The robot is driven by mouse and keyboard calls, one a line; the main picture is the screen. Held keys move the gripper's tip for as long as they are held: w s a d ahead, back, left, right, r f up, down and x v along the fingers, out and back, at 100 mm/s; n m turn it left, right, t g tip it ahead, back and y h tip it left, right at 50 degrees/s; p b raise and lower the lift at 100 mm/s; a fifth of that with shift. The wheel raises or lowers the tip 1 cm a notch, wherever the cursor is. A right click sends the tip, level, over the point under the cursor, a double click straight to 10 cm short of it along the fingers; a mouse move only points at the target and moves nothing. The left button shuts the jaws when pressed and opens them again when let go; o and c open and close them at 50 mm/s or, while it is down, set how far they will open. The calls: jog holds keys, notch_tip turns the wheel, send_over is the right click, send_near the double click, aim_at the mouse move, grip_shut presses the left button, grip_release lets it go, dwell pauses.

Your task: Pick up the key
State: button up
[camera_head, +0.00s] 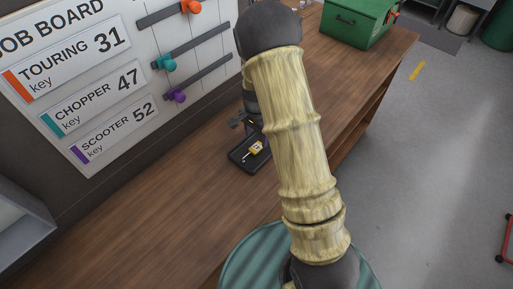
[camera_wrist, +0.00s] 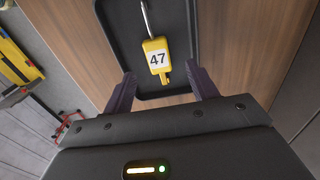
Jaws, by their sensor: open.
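The key has a yellow tag (camera_wrist: 156,56) marked 47 and a metal part (camera_wrist: 145,18) reaching toward the top of the wrist view. It lies on a black tray (camera_wrist: 118,24) on the wooden bench, and its yellow tag also shows in the head view (camera_head: 256,148). My gripper (camera_wrist: 162,82) is open, with one dark finger on each side of the tag's lower end. Nothing is between the fingers that I can see touching them. In the head view my arm hides part of the bench, and the gripper is partly hidden behind it.
A job board (camera_head: 130,30) stands behind the bench, listing touring 31, chopper 47 and scooter 52, with orange, teal and purple pegs on rails. A green box (camera_head: 352,22) sits at the bench's far end. The wooden bench (camera_head: 175,215) is clear left of the tray.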

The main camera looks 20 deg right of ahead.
aim_at(256, 147)
jog(key=f+p, duration=0.1)
jog(key=f, duration=0.3)
jog(key=shift+s+f+p, duration=0.2)
jog(key=shift+f+p, duration=0.2)
jog(key=c, duration=1)
